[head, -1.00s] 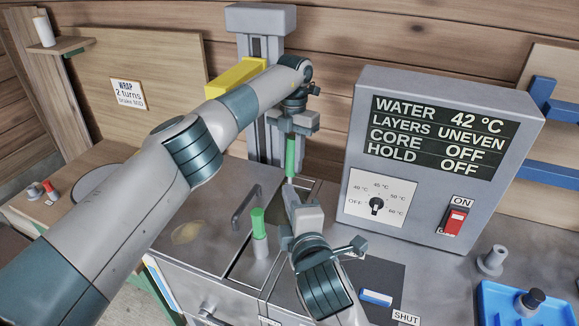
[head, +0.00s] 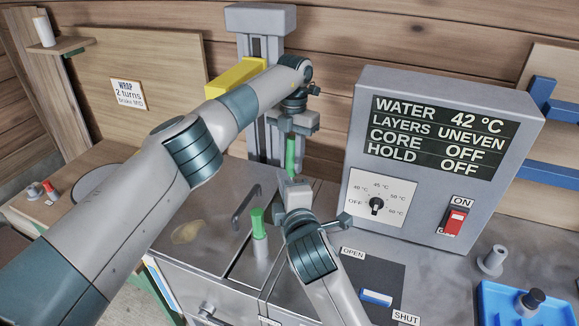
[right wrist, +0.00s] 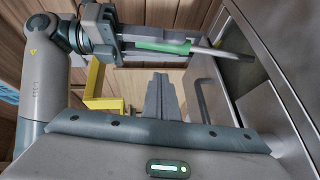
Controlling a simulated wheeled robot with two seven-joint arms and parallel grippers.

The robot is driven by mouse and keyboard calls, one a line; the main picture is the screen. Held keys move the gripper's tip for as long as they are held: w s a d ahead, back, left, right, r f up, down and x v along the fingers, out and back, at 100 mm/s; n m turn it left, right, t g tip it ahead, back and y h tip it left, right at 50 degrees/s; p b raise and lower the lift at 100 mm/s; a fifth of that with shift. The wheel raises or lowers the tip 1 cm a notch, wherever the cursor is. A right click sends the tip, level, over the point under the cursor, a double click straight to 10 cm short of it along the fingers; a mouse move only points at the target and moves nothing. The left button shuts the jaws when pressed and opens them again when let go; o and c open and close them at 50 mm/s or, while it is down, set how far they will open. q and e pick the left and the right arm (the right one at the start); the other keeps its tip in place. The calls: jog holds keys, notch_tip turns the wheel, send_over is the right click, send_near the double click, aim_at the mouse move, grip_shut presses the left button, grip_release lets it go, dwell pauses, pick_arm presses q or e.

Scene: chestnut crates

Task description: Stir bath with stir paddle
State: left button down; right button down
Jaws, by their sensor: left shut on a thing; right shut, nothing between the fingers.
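My left gripper (head: 291,128) is shut on the green handle of the stir paddle (head: 291,156) and holds it upright over the far part of the steel counter. In the right wrist view the paddle's green handle (right wrist: 165,46) and its grey shaft show, with the shaft reaching the dark opening in the steel top. The bath (head: 262,262) appears as this narrow recess, partly covered by my right arm. My right gripper (head: 292,184) is shut and empty, just below the paddle's handle in the head view, and hides its lower end. I cannot tell whether they touch.
A grey control box (head: 440,160) stands right of my grippers. A grey column (head: 261,100) with a yellow arm (head: 235,77) rises behind. A blue tray (head: 520,305) lies at the lower right.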

aim_at(291, 159)
pick_arm(q)
jog(key=shift+r, duration=0.1)
pick_arm(e)
jog(key=shift+w+d+f, duration=0.15)
jog(key=shift+w+f, duration=0.05)
jog(key=shift+w, duration=0.9)
jog(key=shift+w+d+f, duration=0.15)
jog(key=shift+w+d, duration=0.05)
jog(key=shift+w, duration=0.95)
jog(key=shift+w+d+f, duration=0.15)
jog(key=shift+w+f, duration=0.05)
jog(key=shift+w, duration=0.9)
jog(key=shift+w, duration=0.1)
